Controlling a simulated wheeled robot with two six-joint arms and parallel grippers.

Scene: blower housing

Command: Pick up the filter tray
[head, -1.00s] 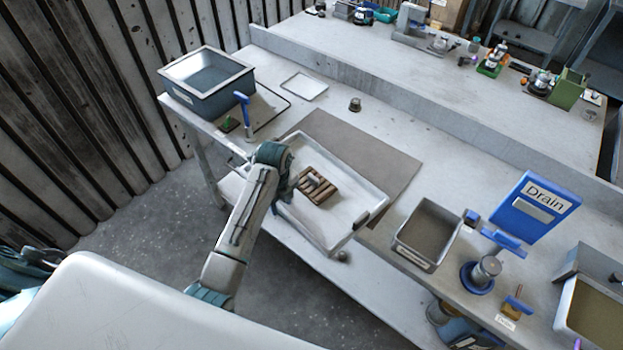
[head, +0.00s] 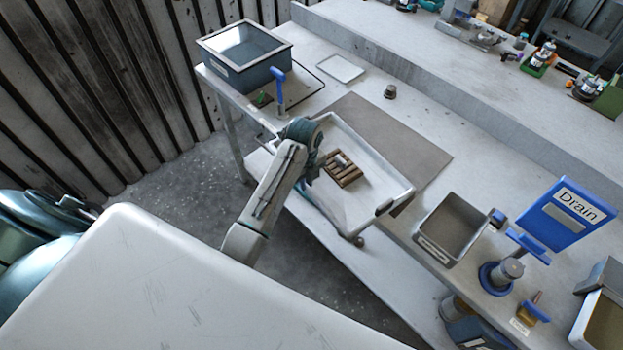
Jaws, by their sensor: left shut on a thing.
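The filter tray, which I take to be the large white shallow tray (head: 368,205), lies in the middle of the head view, reaching over the bench's near edge. A brown slatted piece (head: 345,178) sits inside it. My left gripper (head: 312,172) is at the tray's left rim, beside the slatted piece, and is shut on the tray. Its fingertips are small and partly hidden by the wrist, so the exact grip is unclear. I cannot tell whether the tray is clear of the bench. My right gripper is not in view.
A dark mat (head: 415,150) lies behind the tray. A grey bin (head: 243,72) and a blue-handled tool (head: 279,88) stand at the far left. A labelled open bin (head: 425,245) and a blue Drain sign (head: 567,213) stand to the right. A small cup (head: 390,91) stands behind the mat.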

